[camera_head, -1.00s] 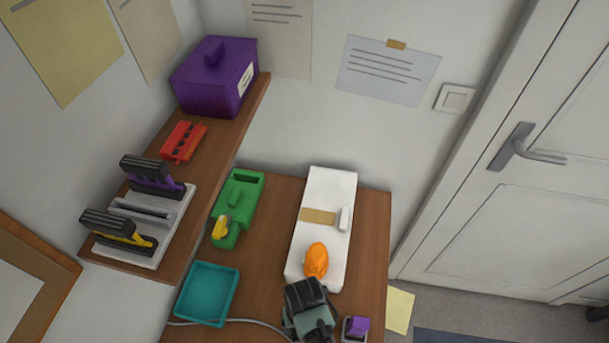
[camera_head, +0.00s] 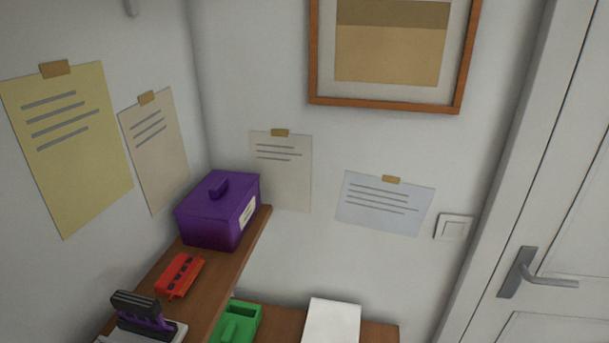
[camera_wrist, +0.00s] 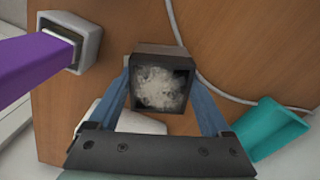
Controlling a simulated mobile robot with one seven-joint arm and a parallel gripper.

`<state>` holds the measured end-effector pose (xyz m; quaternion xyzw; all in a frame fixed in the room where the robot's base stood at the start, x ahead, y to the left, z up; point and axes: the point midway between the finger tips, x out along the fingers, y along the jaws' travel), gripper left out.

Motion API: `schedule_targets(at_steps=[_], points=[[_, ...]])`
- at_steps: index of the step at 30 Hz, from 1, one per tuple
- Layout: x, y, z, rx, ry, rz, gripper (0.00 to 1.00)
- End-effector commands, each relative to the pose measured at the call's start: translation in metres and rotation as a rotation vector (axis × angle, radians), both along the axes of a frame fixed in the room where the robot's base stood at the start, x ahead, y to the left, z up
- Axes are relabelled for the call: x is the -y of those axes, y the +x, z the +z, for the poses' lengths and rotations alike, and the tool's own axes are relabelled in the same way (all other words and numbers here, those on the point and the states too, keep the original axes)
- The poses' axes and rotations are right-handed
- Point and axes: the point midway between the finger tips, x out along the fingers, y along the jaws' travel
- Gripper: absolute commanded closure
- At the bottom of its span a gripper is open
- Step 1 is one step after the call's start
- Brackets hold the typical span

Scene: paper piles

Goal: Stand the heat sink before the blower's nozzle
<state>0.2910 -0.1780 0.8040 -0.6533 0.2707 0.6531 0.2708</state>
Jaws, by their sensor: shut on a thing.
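My gripper (camera_wrist: 165,100) shows only in the wrist view. Its two blue fingers are shut on a dark square block (camera_wrist: 142,50), one on each side. The block's face toward the camera has a dark rim around a pale, mottled patch. It appears above the brown desk (camera_wrist: 120,22); I cannot tell whether it touches it. I see nothing I can surely name as a heat sink or a blower, and cannot tell whether the held block is the heat sink. The head view shows neither gripper nor block.
In the wrist view, a purple-handled thing (camera_wrist: 28,68) in a pale square holder is left, a teal tray (camera_wrist: 268,132) lower right, and a cable (camera_wrist: 190,65) crosses the desk. In the head view, the shelf bears a purple box (camera_head: 210,222) and red object (camera_head: 179,275).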

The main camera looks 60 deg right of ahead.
Motion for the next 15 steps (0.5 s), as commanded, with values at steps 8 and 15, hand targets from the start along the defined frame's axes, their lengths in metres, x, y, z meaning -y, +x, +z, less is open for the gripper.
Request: schedule_targets(at_steps=[8, 15], points=[[0.0004, 0.0006, -0.0060, 0.001, -0.001, 0.000, 0.88], [0.0002, 0.0004, -0.0058, 0.001, -0.001, 0.000, 0.00]])
